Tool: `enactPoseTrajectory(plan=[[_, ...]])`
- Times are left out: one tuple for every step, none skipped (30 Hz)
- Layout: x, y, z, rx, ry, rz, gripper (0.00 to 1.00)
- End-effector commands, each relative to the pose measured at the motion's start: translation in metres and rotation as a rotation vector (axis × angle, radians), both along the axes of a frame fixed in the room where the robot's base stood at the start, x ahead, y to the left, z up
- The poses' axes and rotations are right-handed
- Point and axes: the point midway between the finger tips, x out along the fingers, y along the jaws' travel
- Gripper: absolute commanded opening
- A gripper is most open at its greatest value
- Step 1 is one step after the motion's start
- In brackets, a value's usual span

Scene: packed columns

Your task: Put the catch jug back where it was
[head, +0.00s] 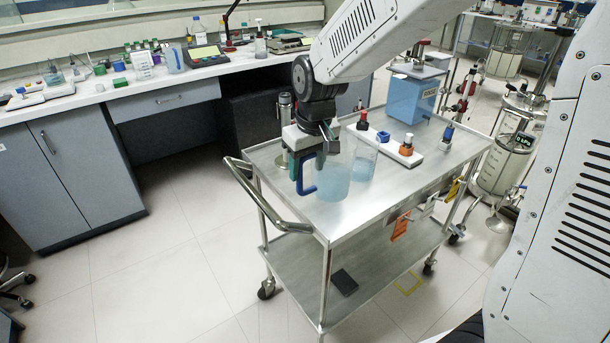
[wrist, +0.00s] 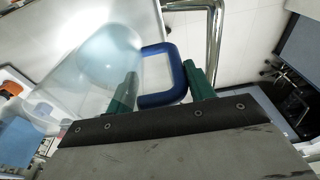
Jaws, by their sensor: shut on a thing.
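The catch jug (head: 336,180) is clear with pale blue liquid and a blue handle (head: 306,176) on its left side. My gripper (head: 309,160) comes down from above at the handle and is shut on it. In the wrist view, the green fingers of my gripper (wrist: 160,84) lie on both sides of the blue handle (wrist: 160,98), and the jug (wrist: 105,65) is at upper left. The jug looks upright over the near left part of the steel cart top (head: 390,195). I cannot tell if its base touches the cart.
A clear beaker (head: 364,161) with bluish liquid stands close behind the jug. A white rack (head: 392,147) with coloured-top bottles and a blue tank (head: 411,96) are farther back. The cart's push handle (head: 262,205) is at left. The cart's front right top is clear.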

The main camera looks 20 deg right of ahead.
Motion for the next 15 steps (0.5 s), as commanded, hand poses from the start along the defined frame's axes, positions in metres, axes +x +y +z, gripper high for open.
enactPoseTrajectory(plan=[[0.003,0.001,0.000,0.000,-0.001,0.001,0.00],[0.004,0.001,0.000,0.000,-0.001,0.001,0.00],[0.006,0.002,0.000,0.000,-0.001,0.001,0.00],[0.009,0.002,0.000,0.000,-0.001,0.001,0.00],[0.012,0.003,-0.001,0.000,-0.001,0.001,0.00],[0.012,0.003,-0.006,-0.001,0.002,0.001,0.00],[0.011,0.003,-0.011,-0.001,0.003,0.001,0.00],[0.011,0.003,-0.016,0.000,0.004,0.001,0.00],[0.010,0.003,-0.023,-0.001,0.003,0.001,0.00],[0.010,0.003,-0.027,0.000,0.004,0.001,0.00],[0.011,0.003,-0.031,-0.001,0.002,0.001,0.00],[0.011,0.003,-0.034,0.000,0.001,0.001,0.00],[0.011,0.003,-0.036,0.000,0.000,0.001,0.00],[0.011,0.003,-0.036,0.000,0.000,0.001,0.00],[0.011,0.003,-0.036,0.000,-0.001,0.001,0.00]])
